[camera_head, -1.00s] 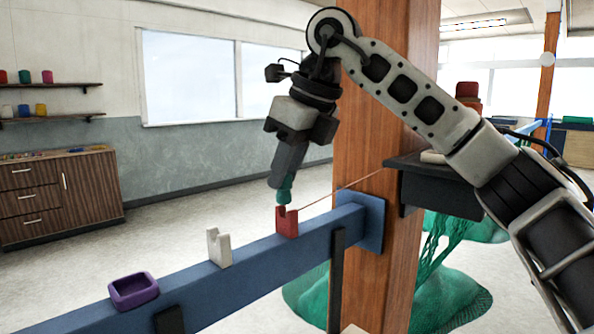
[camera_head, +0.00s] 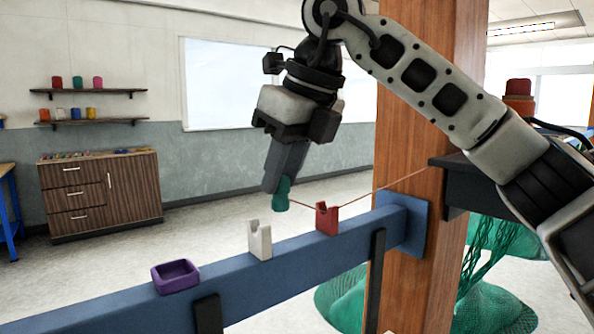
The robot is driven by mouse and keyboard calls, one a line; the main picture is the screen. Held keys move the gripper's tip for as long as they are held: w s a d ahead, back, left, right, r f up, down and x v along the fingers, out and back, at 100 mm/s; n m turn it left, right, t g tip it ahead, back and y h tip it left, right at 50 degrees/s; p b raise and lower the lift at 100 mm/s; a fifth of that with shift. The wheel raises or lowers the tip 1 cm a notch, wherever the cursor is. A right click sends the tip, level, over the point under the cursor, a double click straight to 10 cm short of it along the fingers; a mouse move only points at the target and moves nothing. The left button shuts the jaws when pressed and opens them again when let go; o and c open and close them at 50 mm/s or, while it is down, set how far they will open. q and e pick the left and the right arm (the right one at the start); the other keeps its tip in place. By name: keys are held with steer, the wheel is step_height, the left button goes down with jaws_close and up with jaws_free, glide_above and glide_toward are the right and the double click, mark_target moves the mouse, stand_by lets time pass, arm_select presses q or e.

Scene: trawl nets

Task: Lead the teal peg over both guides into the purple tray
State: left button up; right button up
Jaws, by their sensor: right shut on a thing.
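My right gripper (camera_head: 276,186) is shut on the teal peg (camera_head: 281,196), which points down from its fingertips. An orange cord (camera_head: 385,185) runs from the peg through the notch of the red guide (camera_head: 327,218) and on toward the wooden post. The peg hangs above the blue beam, left of the red guide and a little above and right of the white guide (camera_head: 259,240), apart from both. The white guide's notch is empty. The purple tray (camera_head: 176,276) sits empty on the beam at the left. My left gripper is not in view.
The blue beam (camera_head: 310,262) carries both guides and the tray, and joins the wooden post (camera_head: 415,250) at the right. A dark shelf (camera_head: 470,187) juts from the post. Green nets (camera_head: 495,308) lie on the floor behind. The space above the tray is clear.

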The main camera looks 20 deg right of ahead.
steer(key=shift+s+a, duration=0.3)
steer(key=shift+a, duration=0.55)
steer(key=shift+s+a, duration=0.25)
steer(key=shift+a, duration=0.55)
steer(key=shift+s+a, duration=0.45)
steer(key=shift+a, duration=0.95)
steer(key=shift+s+a, duration=0.45)
steer(key=shift+a, duration=0.9)
steer(key=shift+s+a, duration=0.45)
steer(key=shift+a, duration=0.95)
steer(key=shift+s+a+f+b, duration=0.2)
steer(key=shift+a+f+b, duration=0.2)
steer(key=shift+a+b, duration=0.1)
steer(key=shift+s+a+f+b, duration=0.15)
steer(key=shift+a+f+b, duration=0.25)
steer(key=shift+a, duration=0.1)
steer(key=shift+f+b, duration=0.75)
steer(key=shift+f, duration=0.2)
steer(key=shift+f+b, duration=0.45)
steer(key=shift+f, duration=0.15)
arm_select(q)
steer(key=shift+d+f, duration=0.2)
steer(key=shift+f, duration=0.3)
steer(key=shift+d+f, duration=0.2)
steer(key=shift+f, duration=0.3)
arm_select(e)
steer(key=shift+f, duration=0.1)
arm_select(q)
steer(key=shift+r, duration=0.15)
